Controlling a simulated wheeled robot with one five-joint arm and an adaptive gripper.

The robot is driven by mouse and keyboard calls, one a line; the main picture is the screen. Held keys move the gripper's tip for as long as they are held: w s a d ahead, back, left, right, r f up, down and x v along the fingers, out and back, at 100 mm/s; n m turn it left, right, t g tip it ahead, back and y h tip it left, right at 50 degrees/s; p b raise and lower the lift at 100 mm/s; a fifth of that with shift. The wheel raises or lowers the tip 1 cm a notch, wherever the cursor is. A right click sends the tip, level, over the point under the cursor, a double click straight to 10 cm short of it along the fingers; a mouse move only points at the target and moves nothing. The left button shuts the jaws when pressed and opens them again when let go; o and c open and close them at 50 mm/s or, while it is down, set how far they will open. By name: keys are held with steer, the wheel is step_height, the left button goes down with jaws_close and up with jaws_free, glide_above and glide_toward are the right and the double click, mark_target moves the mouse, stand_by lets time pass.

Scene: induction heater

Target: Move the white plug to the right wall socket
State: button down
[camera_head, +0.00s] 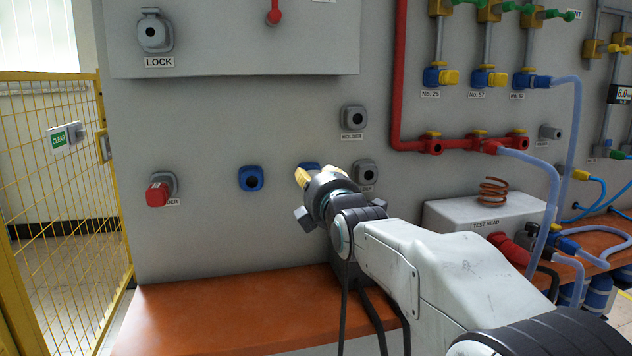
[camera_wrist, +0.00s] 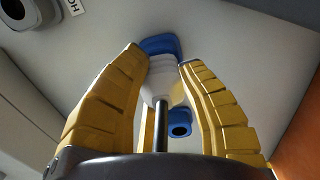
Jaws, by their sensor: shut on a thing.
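My gripper (camera_head: 301,178), with yellow fingers, is at the grey wall, in front of the right blue wall socket (camera_head: 310,166). That socket is mostly hidden behind the fingers. The left blue wall socket (camera_head: 251,178) is bare. In the wrist view my gripper (camera_wrist: 163,62) is shut on the white plug (camera_wrist: 160,80), whose dark cord runs back toward the palm. The plug's far end overlaps a blue socket (camera_wrist: 161,43); I cannot tell whether it is seated in it. Another blue socket (camera_wrist: 180,130) shows beyond, between the fingers.
A grey holder (camera_head: 366,174) is close right of my gripper, with another holder (camera_head: 354,119) above. A red plug (camera_head: 158,194) sits in a holder at left. An orange bench (camera_head: 240,300) runs below. Red pipes (camera_head: 398,70) and the test head (camera_head: 490,210) stand at right.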

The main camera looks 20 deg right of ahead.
steer(key=shift+w, duration=0.35)
steer(key=c, duration=0.8)
jaws_free()
steer(key=s+r+m+g+p, duration=0.1)
steer(key=s+m+g+p, duration=0.6)
steer(key=s+p, duration=0.8)
steer(key=s+r+m+g+p, duration=0.1)
steer(key=s+m+g+p, duration=0.6)
steer(key=s+m+p, duration=0.4)
steer(key=s+p, duration=0.5)
steer(key=s, duration=0.7)
steer(key=shift+g, duration=0.3)
